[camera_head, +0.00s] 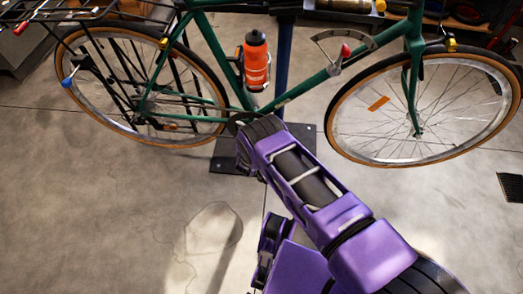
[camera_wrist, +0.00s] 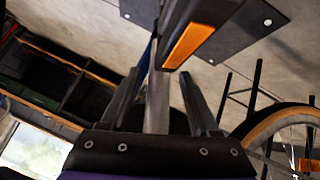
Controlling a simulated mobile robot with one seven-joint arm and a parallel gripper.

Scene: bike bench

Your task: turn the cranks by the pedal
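The green bike (camera_head: 213,50) is held up on a stand in the head view. A dark part of its crank area (camera_head: 237,121) shows beside my arm, which hides the pedal and my gripper there. In the wrist view, a black pedal (camera_wrist: 207,22) with an orange reflector (camera_wrist: 188,46) is above and just beyond the fingertips. My gripper (camera_wrist: 160,76) is open, its two dark fingers apart. A silver bar (camera_wrist: 158,100), apparently a crank arm, shows in the gap between the fingers. I see no finger closed on it; contact with the pedal cannot be told.
The stand's dark base plate (camera_head: 225,158) lies on the concrete floor below the crank area. The rear wheel (camera_head: 100,125) and front wheel (camera_head: 360,140) flank my arm. An orange bottle (camera_head: 256,65) sits on the frame. The floor at lower left is clear.

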